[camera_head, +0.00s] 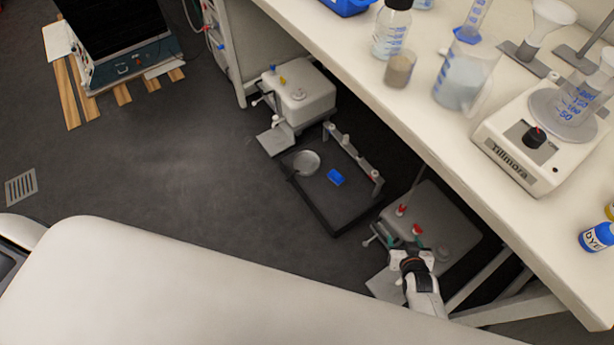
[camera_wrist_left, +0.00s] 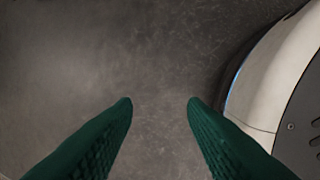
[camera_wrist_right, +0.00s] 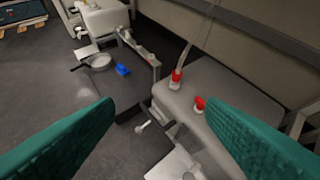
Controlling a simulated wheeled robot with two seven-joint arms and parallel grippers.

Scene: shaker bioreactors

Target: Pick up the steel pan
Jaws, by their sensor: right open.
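The steel pan (camera_head: 307,162) is a small, round, shiny dish on the far left part of a low black platform (camera_head: 318,210) on the floor. It also shows in the right wrist view (camera_wrist_right: 98,62), upper left, with a dark handle at its left. My right gripper (camera_head: 404,240) is open and empty, over the near white unit, well short of the pan. Its teal fingers (camera_wrist_right: 159,108) stand wide apart in the right wrist view. My left gripper (camera_wrist_left: 160,104) is open and empty above bare floor; the head view does not show it.
A blue block (camera_head: 336,177) lies on the platform beside the pan. A rail with several posts (camera_head: 352,151) runs along its back. White units (camera_head: 298,95) (camera_head: 440,225) stand at both ends. The bench (camera_head: 400,110) overhangs behind. Open floor (camera_head: 180,170) lies left.

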